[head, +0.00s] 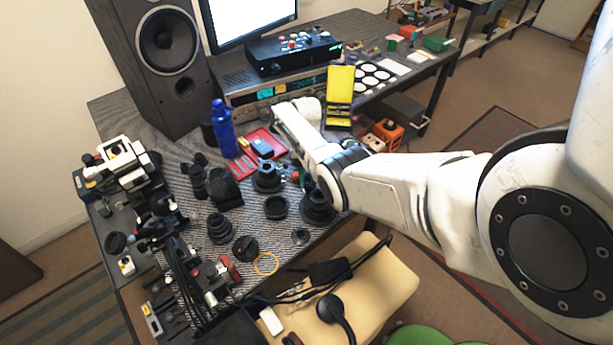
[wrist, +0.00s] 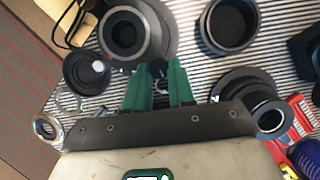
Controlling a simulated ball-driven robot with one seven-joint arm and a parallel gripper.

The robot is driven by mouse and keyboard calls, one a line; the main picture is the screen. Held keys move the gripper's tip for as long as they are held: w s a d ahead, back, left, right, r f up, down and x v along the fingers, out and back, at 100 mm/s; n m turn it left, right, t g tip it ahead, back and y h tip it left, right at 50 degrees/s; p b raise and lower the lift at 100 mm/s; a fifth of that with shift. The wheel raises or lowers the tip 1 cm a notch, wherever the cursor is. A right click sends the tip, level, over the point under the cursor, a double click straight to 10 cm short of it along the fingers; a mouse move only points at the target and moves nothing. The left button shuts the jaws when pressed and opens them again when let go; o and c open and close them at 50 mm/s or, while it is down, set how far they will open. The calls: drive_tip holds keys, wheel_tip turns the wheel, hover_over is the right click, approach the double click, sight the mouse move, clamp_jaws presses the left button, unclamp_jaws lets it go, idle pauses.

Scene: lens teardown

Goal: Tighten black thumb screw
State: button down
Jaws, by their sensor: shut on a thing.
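Only a little of the screw shows between the tips. It sits at the near edge of a large black lens barrel (wrist: 148,42) that stands on the striped mat; I cannot tell how far it is screwed in. In the head view the lens barrel (head: 317,210) is beside my arm, and the fingers are mostly hidden there.
A black ring (wrist: 228,25) and stacked dark rings (wrist: 245,88) lie right of the fingers. A lens cap (wrist: 86,72) lies to the left. A red tray (head: 250,163) and blue bottle (head: 223,130) stand further back. The table is crowded.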

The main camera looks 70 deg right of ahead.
drive_tip(key=shift+d+r+m+t+p, duration=0.1)
drive_tip(key=shift+m+t+p, duration=0.25)
drive_tip(key=shift+m, duration=0.65)
drive_tip(key=c, duration=0.9)
unclamp_jaws()
drive_tip(key=shift+s, duration=0.1)
drive_tip(key=shift+c, duration=0.2)
